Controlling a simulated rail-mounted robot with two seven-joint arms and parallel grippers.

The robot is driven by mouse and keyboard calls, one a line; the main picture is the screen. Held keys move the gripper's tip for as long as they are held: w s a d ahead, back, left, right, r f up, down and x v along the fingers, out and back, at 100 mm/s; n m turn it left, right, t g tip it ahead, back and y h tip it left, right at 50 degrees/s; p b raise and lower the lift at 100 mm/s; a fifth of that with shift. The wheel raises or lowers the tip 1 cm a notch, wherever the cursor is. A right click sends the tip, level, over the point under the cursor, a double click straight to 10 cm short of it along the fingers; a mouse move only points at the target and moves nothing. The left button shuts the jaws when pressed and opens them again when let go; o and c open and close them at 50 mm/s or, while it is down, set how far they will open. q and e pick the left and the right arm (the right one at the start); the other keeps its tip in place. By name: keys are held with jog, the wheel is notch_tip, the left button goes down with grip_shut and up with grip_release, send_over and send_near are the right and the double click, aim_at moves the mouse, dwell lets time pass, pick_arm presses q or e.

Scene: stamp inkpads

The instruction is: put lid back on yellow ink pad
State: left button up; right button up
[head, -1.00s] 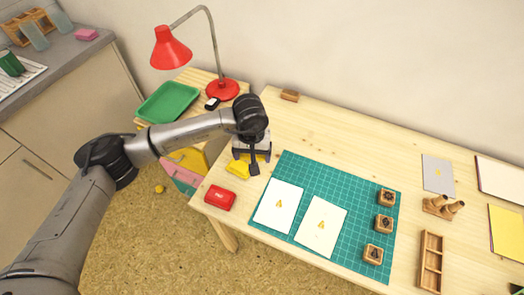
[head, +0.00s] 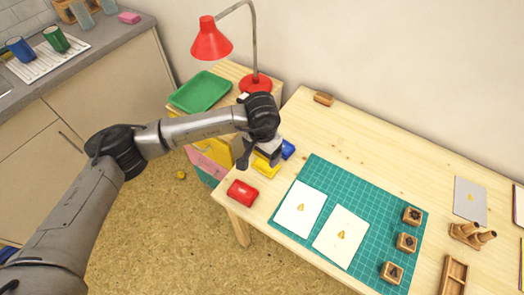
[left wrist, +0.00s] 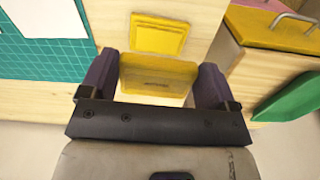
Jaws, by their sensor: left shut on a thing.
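My left gripper (head: 259,159) hangs over the left end of the wooden table. In the left wrist view, it (left wrist: 156,82) is shut on a yellow lid (left wrist: 160,77), with one dark finger at each side of the lid. The yellow ink pad (head: 265,169) lies on the table just in front of the gripper. In the left wrist view, the pad (left wrist: 158,36) shows uncovered beyond the lid, roughly in line with it. In the head view, the arm largely hides the lid. My right gripper is not in view.
A red ink pad (head: 243,193) lies near the table's front left corner, and a blue one (head: 288,150) behind the yellow pad. A green cutting mat (head: 374,200) with paper and stamps is to the right. A red lamp (head: 213,42) and green tray (head: 201,91) stand behind left.

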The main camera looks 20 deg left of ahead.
aim_at(262, 168)
pick_arm(q)
jog(key=shift+f+b, duration=0.15)
jog(key=shift+b, duration=0.2)
notch_tip(262, 168, down, 5)
jog(key=b, duration=0.4)
jog(key=shift+f, duration=0.15)
dwell(0.6)
jog(key=shift+b, duration=0.65)
dwell(0.5)
dwell(0.4)
jog(key=shift+f+b, duration=0.3)
jog(key=shift+f, duration=0.05)
dwell(0.4)
